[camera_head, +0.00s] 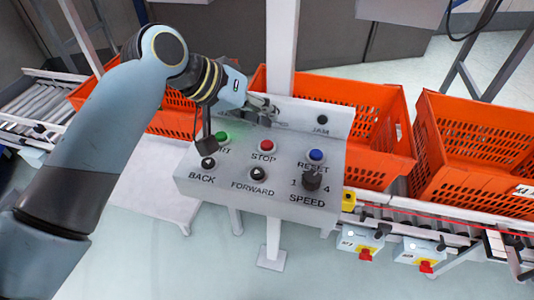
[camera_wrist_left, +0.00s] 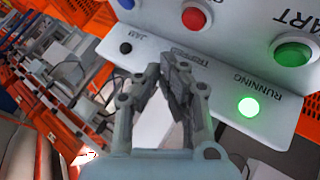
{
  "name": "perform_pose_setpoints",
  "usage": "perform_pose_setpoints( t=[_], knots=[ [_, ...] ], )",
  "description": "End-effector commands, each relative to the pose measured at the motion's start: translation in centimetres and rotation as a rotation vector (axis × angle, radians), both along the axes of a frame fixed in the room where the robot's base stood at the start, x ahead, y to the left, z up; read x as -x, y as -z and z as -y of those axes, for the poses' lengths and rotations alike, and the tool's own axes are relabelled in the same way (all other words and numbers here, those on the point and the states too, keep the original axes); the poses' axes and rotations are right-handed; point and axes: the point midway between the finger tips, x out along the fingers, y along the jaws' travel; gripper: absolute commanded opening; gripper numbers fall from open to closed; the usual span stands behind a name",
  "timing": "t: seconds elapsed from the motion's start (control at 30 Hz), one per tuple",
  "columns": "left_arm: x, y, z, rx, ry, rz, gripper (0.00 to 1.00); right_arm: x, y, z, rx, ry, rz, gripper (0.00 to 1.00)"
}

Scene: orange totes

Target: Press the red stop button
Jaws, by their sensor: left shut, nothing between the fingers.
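The red stop button (camera_head: 266,146) sits in the top row of a grey control panel (camera_head: 220,181), between the green start button (camera_head: 222,138) and the blue reset button (camera_head: 316,155). The stop button also shows at the top of the left wrist view (camera_wrist_left: 194,18). My left gripper (camera_head: 270,107) is shut and empty. It is by the panel's upright back plate, behind the stop button and apart from it. Its closed fingertips show in the left wrist view (camera_wrist_left: 170,68), beside the panel's labelled plate. My right gripper is in neither view.
The back plate has a lit green running lamp (camera_wrist_left: 248,107) and a dark jam lamp (camera_head: 322,119). Back and forward buttons and a black speed knob (camera_head: 312,180) are on the panel. A white post (camera_head: 281,45) rises behind it. Orange totes (camera_head: 470,145) stand on conveyors around it.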

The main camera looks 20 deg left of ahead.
Motion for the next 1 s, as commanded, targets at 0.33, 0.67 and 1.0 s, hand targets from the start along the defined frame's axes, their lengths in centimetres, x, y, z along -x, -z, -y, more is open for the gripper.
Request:
perform_pose_setpoints(
  t=[0.33, 0.67, 1.0],
  knots=[
    [0.0, 3.0, 0.0, 0.001, -0.001, -0.001, 0.0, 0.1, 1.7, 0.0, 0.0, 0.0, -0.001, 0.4],
    [0.0, 3.0, 0.0, 0.0, -0.001, 0.001, 0.0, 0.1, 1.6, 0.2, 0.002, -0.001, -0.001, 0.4],
    [0.0, 3.0, 0.0, 0.0, -0.001, 0.001, 0.0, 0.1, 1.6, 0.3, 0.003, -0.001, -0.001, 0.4]
  ],
)
